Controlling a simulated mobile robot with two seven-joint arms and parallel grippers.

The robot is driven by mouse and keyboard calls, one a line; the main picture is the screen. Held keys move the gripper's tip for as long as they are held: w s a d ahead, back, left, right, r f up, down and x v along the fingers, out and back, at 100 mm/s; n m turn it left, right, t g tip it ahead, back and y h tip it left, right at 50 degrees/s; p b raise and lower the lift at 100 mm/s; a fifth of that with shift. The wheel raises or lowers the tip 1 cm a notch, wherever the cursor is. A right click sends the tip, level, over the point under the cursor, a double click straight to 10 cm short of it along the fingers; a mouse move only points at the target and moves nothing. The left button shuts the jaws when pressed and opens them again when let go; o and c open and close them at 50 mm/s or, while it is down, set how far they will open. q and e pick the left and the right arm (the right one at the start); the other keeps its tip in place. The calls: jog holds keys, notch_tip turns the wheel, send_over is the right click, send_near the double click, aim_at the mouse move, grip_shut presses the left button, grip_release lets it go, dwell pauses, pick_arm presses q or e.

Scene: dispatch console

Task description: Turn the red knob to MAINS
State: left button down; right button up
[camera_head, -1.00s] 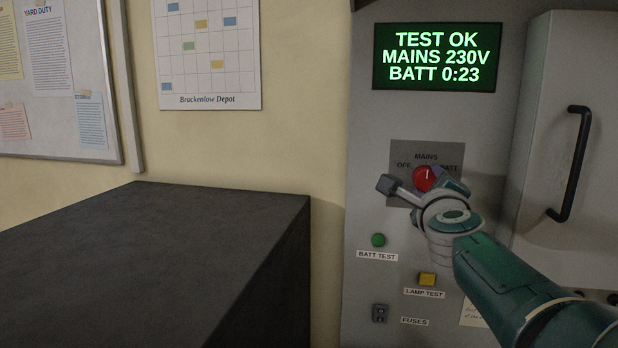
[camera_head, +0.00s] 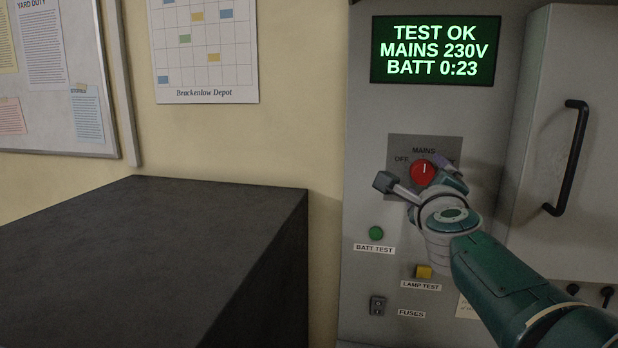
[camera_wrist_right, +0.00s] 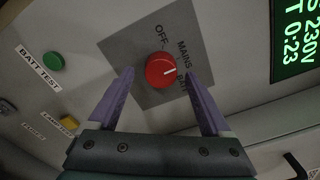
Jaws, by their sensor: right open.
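The red knob (camera_head: 423,173) sits on a dark grey plate (camera_head: 398,147) marked OFF, MAINS and BATT. Its white pointer line points up at MAINS in the head view. The knob also shows in the right wrist view (camera_wrist_right: 160,70), its line toward the MAINS label. My right gripper (camera_wrist_right: 158,82) is open, its two purple fingers apart on either side of the knob and not closed on it. In the head view the right gripper (camera_head: 420,183) partly covers the plate and the BATT label. The screen (camera_head: 435,50) reads TEST OK, MAINS 230V, BATT 0:23. My left gripper is out of view.
Below the plate are a green BATT TEST button (camera_head: 376,233), a yellow LAMP TEST button (camera_head: 423,271) and a FUSES socket (camera_head: 377,306). A cabinet door with a black handle (camera_head: 570,160) stands at right. A dark box-like surface (camera_head: 150,250) fills the lower left.

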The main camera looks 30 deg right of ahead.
jog(key=p+v, duration=0.3)
jog(key=v, duration=0.6)
